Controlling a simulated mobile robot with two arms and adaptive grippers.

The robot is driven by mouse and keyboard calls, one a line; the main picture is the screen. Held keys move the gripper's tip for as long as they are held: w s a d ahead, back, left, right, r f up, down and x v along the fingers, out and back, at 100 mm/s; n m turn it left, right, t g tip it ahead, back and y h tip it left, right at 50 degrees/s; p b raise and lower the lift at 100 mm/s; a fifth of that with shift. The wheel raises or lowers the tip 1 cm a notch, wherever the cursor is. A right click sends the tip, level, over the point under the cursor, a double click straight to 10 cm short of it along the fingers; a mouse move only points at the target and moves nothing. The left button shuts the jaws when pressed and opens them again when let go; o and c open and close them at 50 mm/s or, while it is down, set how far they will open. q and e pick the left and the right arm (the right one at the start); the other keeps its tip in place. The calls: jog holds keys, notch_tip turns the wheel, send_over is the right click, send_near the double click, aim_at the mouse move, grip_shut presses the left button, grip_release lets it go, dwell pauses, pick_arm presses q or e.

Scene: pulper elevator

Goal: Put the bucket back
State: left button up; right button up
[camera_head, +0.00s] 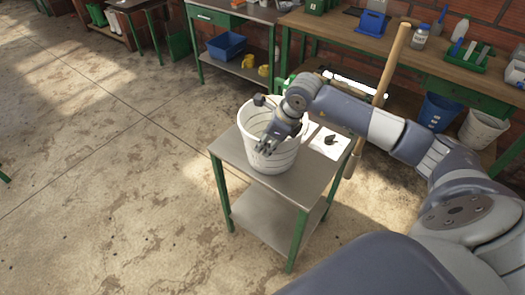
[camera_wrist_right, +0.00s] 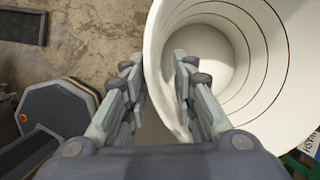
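A white ribbed bucket (camera_head: 284,160) stands upright on a small metal table (camera_head: 310,180) with green legs. My right gripper (camera_head: 268,146) reaches down at the bucket's rim, with the arm coming over it from the right. In the right wrist view, the fingers of this gripper (camera_wrist_right: 158,75) are spread apart on either side of the bucket's wall (camera_wrist_right: 157,45). One finger is outside the bucket and the other is inside its mouth. Gaps show beside the wall, and contact is not clear. The inside of the bucket looks empty. My left gripper is not in view.
A white sheet with a small dark item (camera_head: 329,140) lies at the table's right side, near a long wooden handle (camera_head: 392,65). A blue bucket (camera_head: 440,110) and another white bucket (camera_head: 482,128) stand below the workbench (camera_head: 440,67). The floor at left is clear.

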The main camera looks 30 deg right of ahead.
jog(key=b+v, duration=0.1)
jog(key=v, duration=0.6)
jog(key=shift+s, duration=0.1)
